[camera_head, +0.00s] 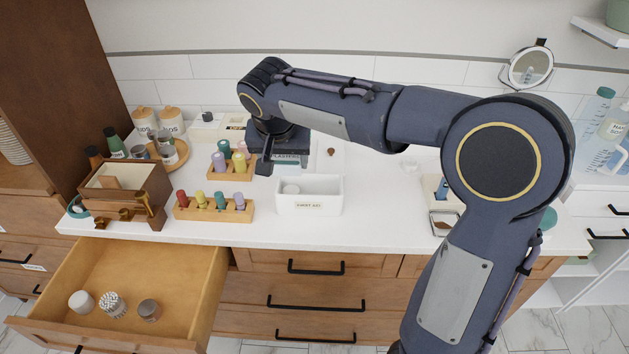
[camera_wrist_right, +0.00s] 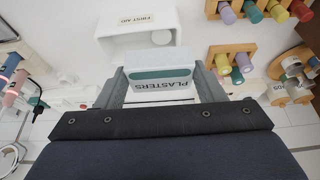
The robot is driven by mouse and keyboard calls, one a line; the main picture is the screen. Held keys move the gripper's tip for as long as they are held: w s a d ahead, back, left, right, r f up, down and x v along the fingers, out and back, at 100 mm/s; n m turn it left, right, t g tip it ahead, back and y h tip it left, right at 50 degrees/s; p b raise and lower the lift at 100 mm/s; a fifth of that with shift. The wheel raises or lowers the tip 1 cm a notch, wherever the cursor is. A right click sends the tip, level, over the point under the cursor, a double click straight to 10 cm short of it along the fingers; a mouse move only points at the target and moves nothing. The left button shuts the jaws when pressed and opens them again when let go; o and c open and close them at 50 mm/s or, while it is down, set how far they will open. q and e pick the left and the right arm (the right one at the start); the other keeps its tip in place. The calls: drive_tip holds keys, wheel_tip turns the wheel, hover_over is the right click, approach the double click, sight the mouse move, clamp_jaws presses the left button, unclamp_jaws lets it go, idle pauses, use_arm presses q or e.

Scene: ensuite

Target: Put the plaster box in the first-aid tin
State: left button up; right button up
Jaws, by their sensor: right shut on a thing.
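The plaster box (camera_wrist_right: 162,66), white with a green band and the word PLASTERS, sits between the two grey fingers of my right gripper (camera_wrist_right: 160,88) in the right wrist view. In the head view my right gripper (camera_head: 287,160) holds the box above the counter, partly hidden by the gripper and wrist. The first-aid tin (camera_head: 308,208) is a white open-topped container with a FIRST AID label, standing at the counter front just below the held box in the picture. A small white round thing (camera_head: 290,189) shows inside it. The tin also appears beyond the box in the wrist view (camera_wrist_right: 118,45). My left gripper is out of view.
Wooden racks of coloured bottles (camera_head: 213,209) stand left of the tin. A wooden box (camera_head: 125,190) is farther left, above an open drawer (camera_head: 150,275). Counter between the tin and that dish is clear.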

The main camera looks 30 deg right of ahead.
drive_tip(key=w+d+f, duration=0.1)
drive_tip(key=d+f, duration=0.2)
drive_tip(key=f, duration=0.1)
drive_tip(key=w+d+f, duration=0.1)
drive_tip(key=d+f, duration=0.2)
drive_tip(key=d, duration=0.1)
drive_tip(key=d+f+p, duration=0.1)
drive_tip(key=d+f, duration=0.2)
drive_tip(key=f, duration=0.1)
drive_tip(key=shift+w+d+f, duration=0.2)
drive_tip(key=shift+w+f, duration=0.15)
drive_tip(key=shift+w, duration=0.05)
drive_tip(key=shift+f+b, duration=0.65)
drive_tip(key=o, duration=0.9)
drive_tip(key=shift+o, duration=0.2)
drive_tip(key=shift+r, duration=0.1)
